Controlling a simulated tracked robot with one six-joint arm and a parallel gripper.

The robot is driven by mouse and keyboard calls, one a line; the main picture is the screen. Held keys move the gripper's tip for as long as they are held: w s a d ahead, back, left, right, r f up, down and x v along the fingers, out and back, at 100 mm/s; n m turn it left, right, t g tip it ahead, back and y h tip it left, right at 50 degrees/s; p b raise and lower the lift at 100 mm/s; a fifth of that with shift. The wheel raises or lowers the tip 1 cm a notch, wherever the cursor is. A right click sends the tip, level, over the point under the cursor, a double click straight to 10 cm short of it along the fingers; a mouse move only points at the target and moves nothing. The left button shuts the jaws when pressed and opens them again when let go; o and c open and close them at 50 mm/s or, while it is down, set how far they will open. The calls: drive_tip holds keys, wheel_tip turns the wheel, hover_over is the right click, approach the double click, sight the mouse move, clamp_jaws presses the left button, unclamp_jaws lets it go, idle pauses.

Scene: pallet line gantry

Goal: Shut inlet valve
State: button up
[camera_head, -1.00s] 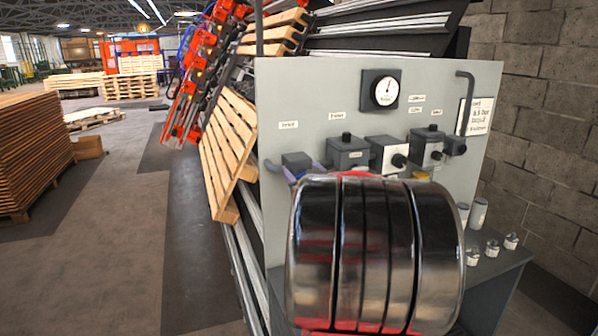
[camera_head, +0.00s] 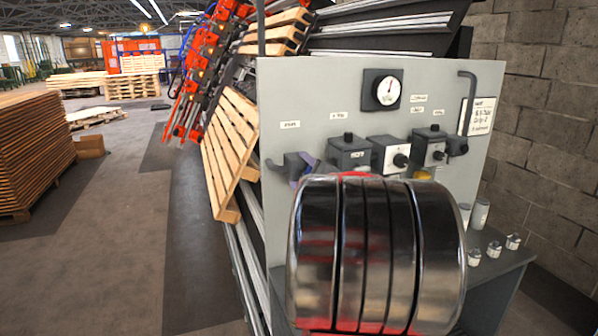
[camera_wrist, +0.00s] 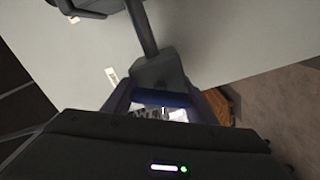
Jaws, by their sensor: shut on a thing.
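The inlet valve is a dark grey body (camera_head: 297,160) at the left end of the grey panel, under a small label too blurred to read surely. In the wrist view its grey body (camera_wrist: 160,70) sits at the end of a dark pipe, with a dark blue bar-like handle (camera_wrist: 161,98) in front. My gripper (camera_wrist: 158,92) has its bluish fingers on either side of this handle, closed on it. In the head view only bits of the fingers show at the valve; my shiny arm link hides the rest.
Several other grey valve and switch boxes (camera_head: 350,152) stand in a row to the right, below a round gauge (camera_head: 382,90). A shelf (camera_head: 500,268) with small jars is at lower right. A wooden pallet (camera_head: 229,150) leans left of the panel.

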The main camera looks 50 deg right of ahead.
drive_tip(key=n, duration=0.5)
drive_tip(key=shift+w+a+f, duration=0.15)
drive_tip(key=shift+a+f, duration=0.05)
drive_tip(key=shift+f, duration=0.05)
drive_tip(key=shift+n, duration=0.4)
drive_tip(key=o, duration=1.1)
drive_tip(key=shift+d, duration=0.1)
drive_tip(key=shift+c, duration=0.2)
drive_tip(key=shift+r, duration=0.1)
drive_tip(key=v, duration=1.4)
